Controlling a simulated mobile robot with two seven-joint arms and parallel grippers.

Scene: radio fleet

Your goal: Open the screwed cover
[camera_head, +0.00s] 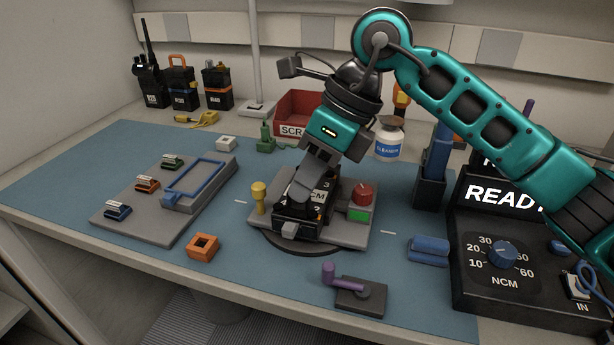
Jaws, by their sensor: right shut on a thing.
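A black unit (314,213) with orange marks, numbers at its corners and a partly hidden white label sits on the grey fixture (348,233) in the middle of the bench. Its numbered top looks like the cover. My right gripper (296,196) reaches down over this top from above and is shut, seemingly on the cover. The fingers hide much of the top, so the grip and the screws do not show clearly. The cover appears to be down on the unit. My left gripper is out of view.
The fixture carries a yellow knob (259,194) and a red knob (362,192). A grey tray (140,223) is at left, an orange block (203,247) and purple-handled tool (346,283) in front. A torque station (478,284) reading READY and blue-handled driver (438,150) stand right.

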